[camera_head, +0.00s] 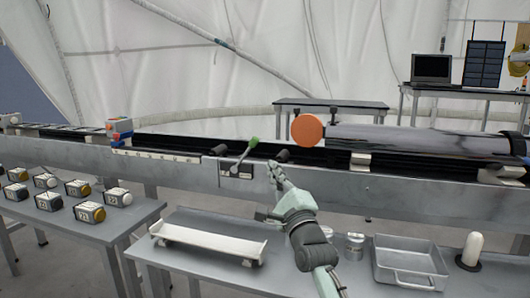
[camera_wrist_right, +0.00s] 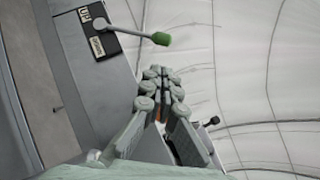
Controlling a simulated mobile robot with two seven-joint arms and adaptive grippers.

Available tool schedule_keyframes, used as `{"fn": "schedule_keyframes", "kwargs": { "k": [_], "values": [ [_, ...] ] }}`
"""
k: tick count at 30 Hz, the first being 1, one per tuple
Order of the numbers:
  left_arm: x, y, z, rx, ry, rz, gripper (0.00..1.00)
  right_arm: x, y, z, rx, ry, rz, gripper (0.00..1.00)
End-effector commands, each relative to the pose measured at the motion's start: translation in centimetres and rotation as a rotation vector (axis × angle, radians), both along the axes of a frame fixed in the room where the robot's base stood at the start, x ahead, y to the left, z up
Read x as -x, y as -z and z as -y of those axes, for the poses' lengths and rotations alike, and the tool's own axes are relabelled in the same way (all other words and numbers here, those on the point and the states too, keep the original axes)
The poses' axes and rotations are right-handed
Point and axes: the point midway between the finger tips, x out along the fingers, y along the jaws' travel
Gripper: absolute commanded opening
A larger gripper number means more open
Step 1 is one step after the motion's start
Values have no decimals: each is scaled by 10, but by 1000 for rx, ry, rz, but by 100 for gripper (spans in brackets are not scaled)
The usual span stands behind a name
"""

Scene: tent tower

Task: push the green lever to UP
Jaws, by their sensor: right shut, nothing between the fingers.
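The green lever (camera_head: 253,141) has a green knob on a thin grey stalk. It rises from a small dark plate with white labels (camera_head: 237,169) on the rail's front face and leans up and to the right in the head view. In the right wrist view the green knob (camera_wrist_right: 161,38) stands out from the plate, beside a label reading UP (camera_wrist_right: 85,14) and a second label (camera_wrist_right: 97,46) too small to read surely. My right gripper (camera_head: 273,168) is shut and empty, right of the lever and below its knob, apart from it. My left gripper is out of view.
The long rail (camera_head: 180,174) runs across the view. It carries a grey cylinder with an orange end (camera_head: 307,130) at right and a blue and orange block (camera_head: 119,128) at left. Below stand a white tray (camera_head: 208,240), a metal pan (camera_head: 408,260) and several small numbered boxes (camera_head: 89,212).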

Motion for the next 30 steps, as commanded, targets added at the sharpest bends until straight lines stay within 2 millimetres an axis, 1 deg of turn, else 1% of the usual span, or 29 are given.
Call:
{"fn": "schedule_keyframes", "kwargs": {
  "k": [1,6,12,18,30],
  "values": [
    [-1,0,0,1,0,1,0,-9,-6,-3,1,1,3,0],
    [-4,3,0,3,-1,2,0,-38,-17,-12,2,0,1,0],
    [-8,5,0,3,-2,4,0,-61,-26,-20,2,0,1,0],
    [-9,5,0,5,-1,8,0,-68,-29,-22,1,0,1,0],
    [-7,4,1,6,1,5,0,-70,-30,-22,10,0,-3,0]
  ]
}}
